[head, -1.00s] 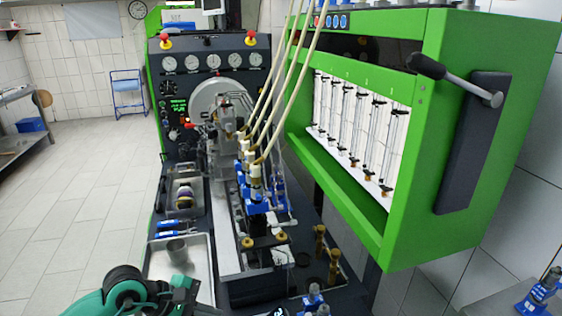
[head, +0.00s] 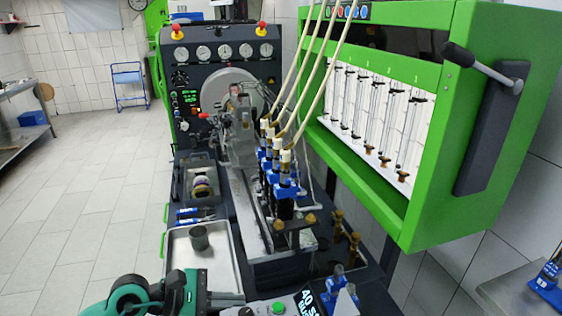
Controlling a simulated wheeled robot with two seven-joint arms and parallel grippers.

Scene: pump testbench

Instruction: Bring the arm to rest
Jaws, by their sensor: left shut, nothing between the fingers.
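My left arm comes in at the bottom left, in green and black. Its gripper (head: 205,296) is low in the head view, over the near edge of the metal tray (head: 222,270), shut and with nothing seen held in it. The fingertips are small and partly cut by the frame's lower edge. My right gripper is not in view.
A grey cup (head: 199,238) stands in the tray. The pump bench (head: 222,90) with gauges is behind, with blue-bodied injectors (head: 284,185) in a row. A green cabinet (head: 428,190) of glass tubes overhangs the right. Open floor (head: 95,215) lies left.

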